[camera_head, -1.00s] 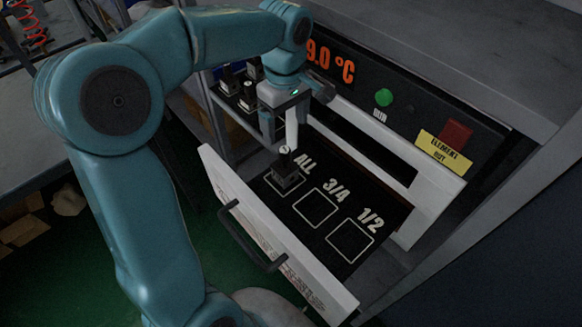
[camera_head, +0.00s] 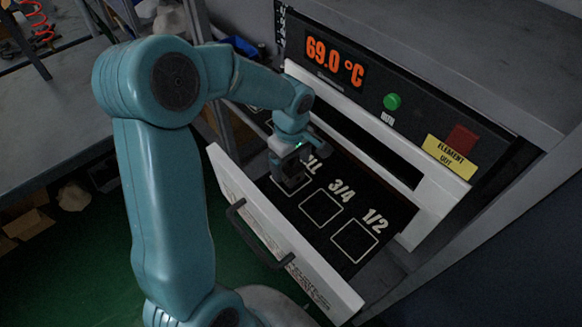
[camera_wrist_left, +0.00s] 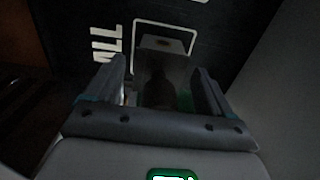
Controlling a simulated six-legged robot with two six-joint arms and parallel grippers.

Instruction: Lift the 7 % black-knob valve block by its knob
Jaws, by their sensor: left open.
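A dark valve block (camera_head: 292,185) stands on the tray at the square marked ALL, mostly hidden under my left gripper in the head view. In the left wrist view a grey block face (camera_wrist_left: 163,45) with a small reddish mark shows beyond the fingers. A dark knob (camera_wrist_left: 158,88) shows between them, dim and blurred. I cannot read any percentage on it. My left gripper (camera_head: 289,170) is low over the block. Its two fingers (camera_wrist_left: 158,80) are open, one on each side of the knob, and I cannot tell whether they touch it. My right gripper is in neither view.
The pulled-out black tray has empty 3/4 (camera_head: 321,208) and 1/2 (camera_head: 354,242) squares. Its white front panel (camera_head: 235,190) with a dark handle (camera_head: 255,240) stands along the near side. Behind is the panel with a 69.0 °C display (camera_head: 334,62) and green button (camera_head: 392,102).

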